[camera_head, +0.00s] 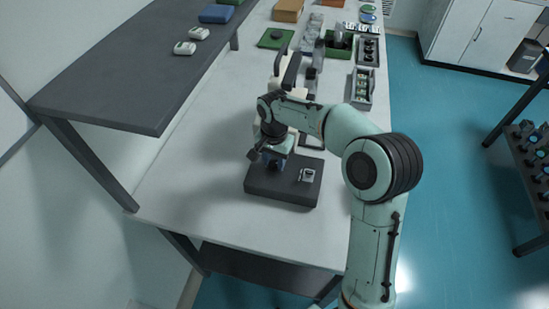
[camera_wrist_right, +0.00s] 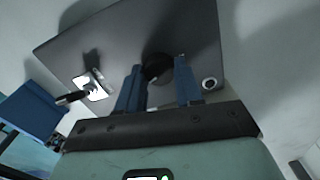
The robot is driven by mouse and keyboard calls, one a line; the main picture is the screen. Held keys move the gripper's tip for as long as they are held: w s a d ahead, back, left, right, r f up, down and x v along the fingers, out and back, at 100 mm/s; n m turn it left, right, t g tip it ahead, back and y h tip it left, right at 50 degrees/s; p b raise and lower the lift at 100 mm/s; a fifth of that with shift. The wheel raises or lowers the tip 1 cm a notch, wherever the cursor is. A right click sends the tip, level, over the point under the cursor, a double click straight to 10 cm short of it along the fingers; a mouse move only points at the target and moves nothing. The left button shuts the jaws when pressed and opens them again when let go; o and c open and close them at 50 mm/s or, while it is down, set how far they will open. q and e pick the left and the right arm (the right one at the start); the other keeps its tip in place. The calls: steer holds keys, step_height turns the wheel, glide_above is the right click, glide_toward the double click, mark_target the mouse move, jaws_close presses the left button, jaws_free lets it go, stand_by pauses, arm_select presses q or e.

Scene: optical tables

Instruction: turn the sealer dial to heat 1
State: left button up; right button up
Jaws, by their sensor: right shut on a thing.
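The sealer (camera_head: 262,188) is a dark grey, flat box on the near part of the white table. In the wrist view its grey top (camera_wrist_right: 110,38) fills the upper middle. A round black dial (camera_wrist_right: 158,67) stands on it. My right gripper (camera_head: 273,163) points down at the left part of the sealer. In the wrist view its two blue fingers (camera_wrist_right: 159,72) are on either side of the dial, shut on it. The gripper hides the dial in the head view, and no heat marks can be read. My left gripper is not in view.
A small silver fitting (camera_head: 307,175) sits on the sealer's right part; the wrist view shows a light plate with a black lever (camera_wrist_right: 92,86). A white microscope-like device stands just behind my wrist. A grey shelf (camera_head: 130,70) overhangs the left. Trays (camera_head: 360,88) line the right edge.

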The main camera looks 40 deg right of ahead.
steer(key=n, duration=0.3)
steer(key=shift+w+r+n+p, duration=0.1)
steer(key=shift+n+p, duration=0.25)
steer(key=shift+n, duration=0.05)
steer(key=n, duration=0.3)
steer(key=shift+n+p, duration=0.3)
steer(key=n, duration=0.3)
steer(key=shift+n+p, duration=0.3)
steer(key=n, duration=0.4)
steer(key=shift+a+n+p, duration=0.1)
steer(key=shift+n+p, duration=0.2)
steer(key=n, duration=0.4)
steer(key=shift+n+p, duration=0.3)
steer(key=n, duration=0.3)
steer(key=n+p, duration=0.1)
steer(key=n, duration=0.4)
steer(key=shift+a, duration=0.1)
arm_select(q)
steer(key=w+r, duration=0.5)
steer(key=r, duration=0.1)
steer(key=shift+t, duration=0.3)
arm_select(e)
steer(key=shift+n, duration=1.5)
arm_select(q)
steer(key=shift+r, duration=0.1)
